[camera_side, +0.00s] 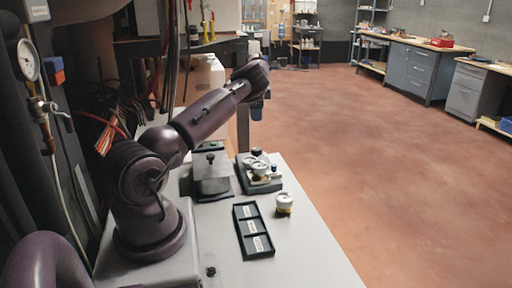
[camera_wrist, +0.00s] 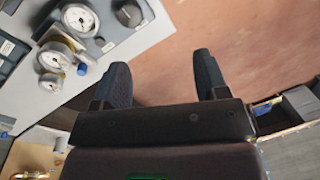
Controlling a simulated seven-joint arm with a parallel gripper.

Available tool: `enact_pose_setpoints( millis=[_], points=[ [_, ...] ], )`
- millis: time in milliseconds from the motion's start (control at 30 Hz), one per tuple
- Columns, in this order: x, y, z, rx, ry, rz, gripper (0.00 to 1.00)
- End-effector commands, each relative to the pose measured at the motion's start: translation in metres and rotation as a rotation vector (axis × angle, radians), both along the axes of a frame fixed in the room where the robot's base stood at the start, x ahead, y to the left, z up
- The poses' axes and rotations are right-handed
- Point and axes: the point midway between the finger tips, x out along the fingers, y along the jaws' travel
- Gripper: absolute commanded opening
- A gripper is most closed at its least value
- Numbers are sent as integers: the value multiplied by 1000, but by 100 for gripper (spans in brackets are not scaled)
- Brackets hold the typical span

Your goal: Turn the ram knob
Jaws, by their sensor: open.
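A grey device with white dials and knobs (camera_side: 246,187) stands on the table, and its plate shows at the upper left of the wrist view (camera_wrist: 104,46). A black knob (camera_side: 257,152) sits at its far edge and seems to be the dark round knob in the wrist view (camera_wrist: 130,13). I cannot tell for certain which knob is the ram knob. My gripper (camera_wrist: 160,72) is open and empty, its two dark fingers wide apart. In the side view it hangs above the table's far end, beyond the device and apart from it (camera_side: 257,112).
A grey block with a black-knobbed post (camera_side: 211,172) stands left of the device. A black compartment tray (camera_side: 240,236) and a white-topped gauge on a yellowish base (camera_side: 284,203) are nearer. The table's front right (camera_side: 310,250) is clear.

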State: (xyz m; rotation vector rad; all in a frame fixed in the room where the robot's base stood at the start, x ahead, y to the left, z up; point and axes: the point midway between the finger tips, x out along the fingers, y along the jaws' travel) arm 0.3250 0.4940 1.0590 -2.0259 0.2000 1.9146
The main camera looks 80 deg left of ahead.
Motion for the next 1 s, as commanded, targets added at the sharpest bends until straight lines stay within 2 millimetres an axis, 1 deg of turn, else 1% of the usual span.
enact_pose_setpoints(
  millis=[33, 133, 267, 333, 467, 600, 800, 900, 1000],
  points=[
    [-4, -9, 1, -50, 38, 34, 67],
    [-12, -22, 0, -126, 78, 113, 67],
    [-12, -24, -6, -141, 75, 154, 67],
    [-12, -24, -15, -142, 75, 155, 67],
    [-11, -24, -38, -143, 74, 153, 67],
    [-12, -24, -68, -142, 74, 151, 67],
    [-12, -24, -105, -141, 71, 152, 67],
    [-11, -24, -118, -140, 71, 150, 67],
    [-11, -24, -126, -139, 70, 150, 67]
  ],
)
